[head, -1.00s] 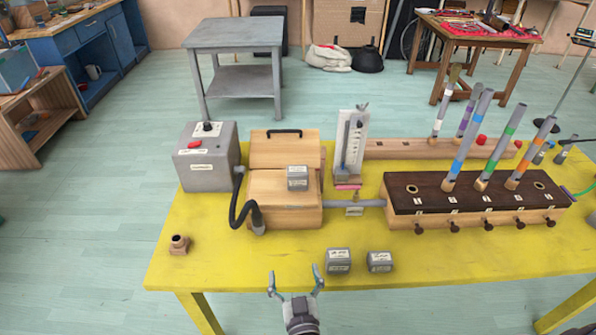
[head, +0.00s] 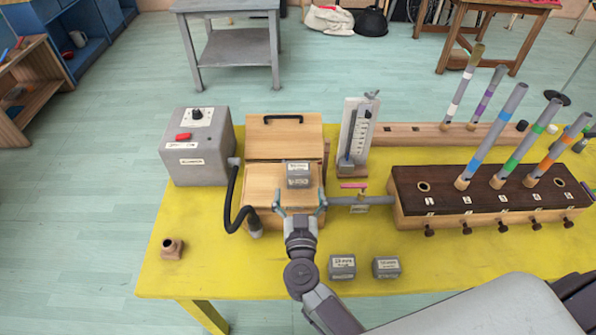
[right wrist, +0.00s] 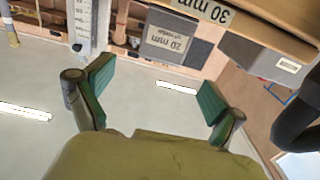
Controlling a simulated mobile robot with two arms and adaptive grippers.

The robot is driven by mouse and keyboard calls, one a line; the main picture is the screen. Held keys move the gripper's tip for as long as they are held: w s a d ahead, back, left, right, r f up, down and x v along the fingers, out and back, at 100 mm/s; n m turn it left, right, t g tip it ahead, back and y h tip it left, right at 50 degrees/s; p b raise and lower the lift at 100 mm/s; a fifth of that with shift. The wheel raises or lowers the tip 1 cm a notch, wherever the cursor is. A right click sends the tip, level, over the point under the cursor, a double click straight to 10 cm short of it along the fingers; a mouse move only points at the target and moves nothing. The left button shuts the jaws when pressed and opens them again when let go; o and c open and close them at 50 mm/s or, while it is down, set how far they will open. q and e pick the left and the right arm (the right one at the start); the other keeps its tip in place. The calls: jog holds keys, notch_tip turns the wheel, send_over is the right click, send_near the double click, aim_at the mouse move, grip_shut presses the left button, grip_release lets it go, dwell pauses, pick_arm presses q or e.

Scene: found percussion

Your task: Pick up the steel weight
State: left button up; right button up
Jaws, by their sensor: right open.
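A grey steel weight (head: 298,181) with pale labels sits on top of the wooden box (head: 262,200) on the yellow table. My right gripper (head: 301,209) is open and empty, just in front of this weight, with its fingers pointing toward it. In the right wrist view a grey block (right wrist: 172,42) labelled "20 mm" lies beyond and above the gap between the open fingers (right wrist: 155,88). I cannot tell for sure that it is the same weight. Two similar grey weights stand on the table in front, one left (head: 342,266) and one right (head: 386,267). My left gripper is not in view.
A grey control box (head: 198,160) with a black hose (head: 231,200) stands left of the wooden box. A gauge stand (head: 355,135) and a pipe (head: 355,200) are to its right, then the pipe chest (head: 490,190). The yellow table's (head: 210,260) front left is mostly clear.

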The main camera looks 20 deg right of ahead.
aim_at(298, 167)
jog(key=x, duration=0.2)
jog(key=shift+w+d, duration=0.1)
jog(key=shift+w, duration=0.25)
jog(key=shift+w+d+f, duration=0.1)
jog(key=shift+w, duration=0.5)
jog(key=x, duration=0.4)
jog(key=shift+w+r, duration=0.1)
jog(key=shift+r, duration=0.15)
jog(key=shift+w+d, duration=0.1)
jog(key=shift+w, duration=0.1)
jog(key=shift+s, duration=0.1)
jog(key=c, duration=0.5)
grip_shut()
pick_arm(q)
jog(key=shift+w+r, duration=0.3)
pick_arm(e)
jog(key=shift+r, duration=0.1)
